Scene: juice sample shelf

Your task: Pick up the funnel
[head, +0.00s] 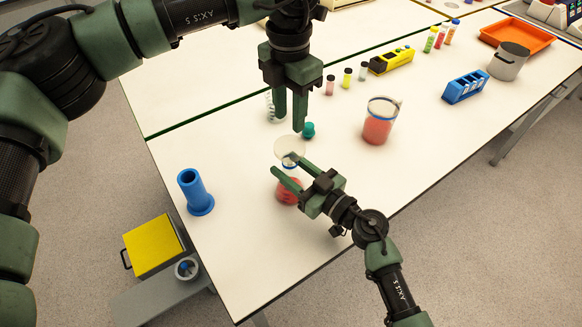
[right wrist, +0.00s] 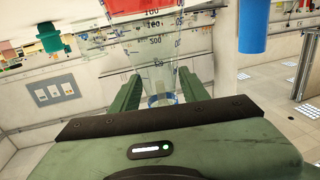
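The funnel (head: 290,150) shows in the head view as a pale translucent disc above the neck of a flask (head: 288,191) with red liquid. I cannot tell whether it rests in the flask's mouth. My left gripper (head: 289,124) points down just above the funnel, its fingers apart and empty. My right gripper (head: 290,166) reaches in from the lower right with a finger on each side of the flask's neck. In the right wrist view, the flask's blue-ringed neck (right wrist: 161,99) lies between the fingers; contact is unclear.
A blue cylinder (head: 193,192) stands to the left. A teal stopper (head: 308,130) is close beside my left fingers. A beaker of red liquid (head: 377,127) stands to the right. Small vials, a yellow rack (head: 392,61) and a blue rack (head: 465,87) are farther back. The table front is clear.

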